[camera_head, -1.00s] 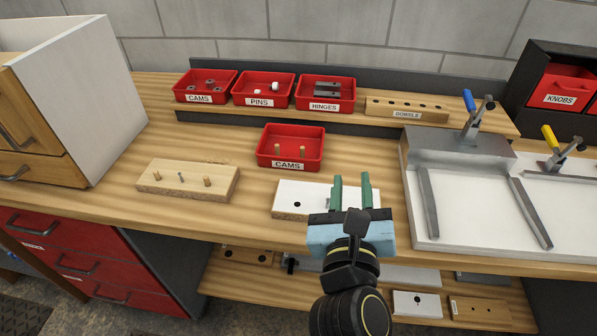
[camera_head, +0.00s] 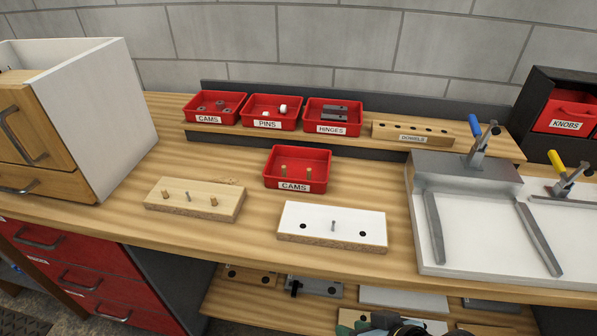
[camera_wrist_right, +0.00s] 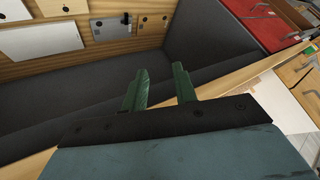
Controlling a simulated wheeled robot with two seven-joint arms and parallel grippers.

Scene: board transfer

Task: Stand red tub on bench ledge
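The red tub (camera_head: 298,157) labelled CAMS stands upright on the bench top, in front of the ledge. Two wooden dowels show inside it. The wooden ledge (camera_head: 465,139) runs along the back of the bench. My right gripper is mostly cut off at the bottom edge of the head view (camera_head: 378,325), low in front of the bench and well away from the tub. In the right wrist view its two green fingers (camera_wrist_right: 160,80) are apart with nothing between them. My left gripper is in neither view.
The ledge carries red tubs of cams (camera_head: 214,107), pins (camera_head: 271,112) and hinges (camera_head: 332,117), and a dowel block (camera_head: 412,134). A wooden board (camera_head: 195,201) and white board (camera_head: 345,219) lie in front. A clamp fixture (camera_head: 462,190) stands right.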

